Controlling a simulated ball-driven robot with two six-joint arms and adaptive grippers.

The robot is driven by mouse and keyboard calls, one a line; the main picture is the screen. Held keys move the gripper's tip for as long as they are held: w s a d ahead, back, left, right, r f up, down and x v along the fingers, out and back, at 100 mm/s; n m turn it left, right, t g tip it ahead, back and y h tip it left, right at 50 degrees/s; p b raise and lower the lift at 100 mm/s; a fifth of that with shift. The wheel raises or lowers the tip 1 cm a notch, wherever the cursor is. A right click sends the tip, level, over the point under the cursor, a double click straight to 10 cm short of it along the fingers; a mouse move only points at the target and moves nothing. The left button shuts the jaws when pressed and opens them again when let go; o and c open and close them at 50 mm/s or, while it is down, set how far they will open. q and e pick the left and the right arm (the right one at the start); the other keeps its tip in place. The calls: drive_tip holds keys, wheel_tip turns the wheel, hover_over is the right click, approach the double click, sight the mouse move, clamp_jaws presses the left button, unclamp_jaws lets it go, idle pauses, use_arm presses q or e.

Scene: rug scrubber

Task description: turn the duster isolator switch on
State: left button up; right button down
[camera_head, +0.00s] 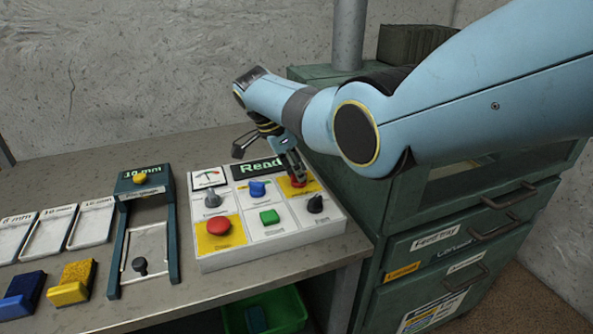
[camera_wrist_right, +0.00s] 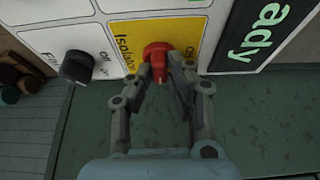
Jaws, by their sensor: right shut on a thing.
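The duster isolator switch is a red rotary knob (camera_wrist_right: 156,60) on a yellow label in the right wrist view, with partly readable "Isolator" lettering. In the head view the red knob (camera_head: 298,183) is at the upper right of the white control panel (camera_head: 272,257), partly covered by my gripper. My right gripper (camera_wrist_right: 161,69) is shut on the knob, one finger on each side. It also shows in the head view (camera_head: 292,166), reaching down over the panel. I cannot tell for sure which marking the knob points at. My left gripper is not in view.
The panel also bears a red button (camera_head: 219,225), a blue switch (camera_head: 257,188), a green button (camera_head: 269,216), a black knob (camera_head: 315,204) and a grey knob (camera_head: 211,197). A display (camera_head: 259,168) stands behind. A green drawer cabinet (camera_head: 440,240) is at the right.

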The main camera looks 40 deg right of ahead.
drive_tip(key=shift+s+f, duration=0.25)
drive_tip(key=shift+f, duration=0.1)
drive_tip(key=c, duration=1.3)
unclamp_jaws()
drive_tip(key=shift+w, duration=0.1)
drive_tip(key=shift+r, duration=0.1)
drive_tip(key=shift+w+r, duration=0.1)
drive_tip(key=shift+r, duration=0.05)
drive_tip(key=v, duration=1.1)
drive_tip(key=shift+a+r, duration=0.15)
drive_tip(key=shift+r, duration=0.15)
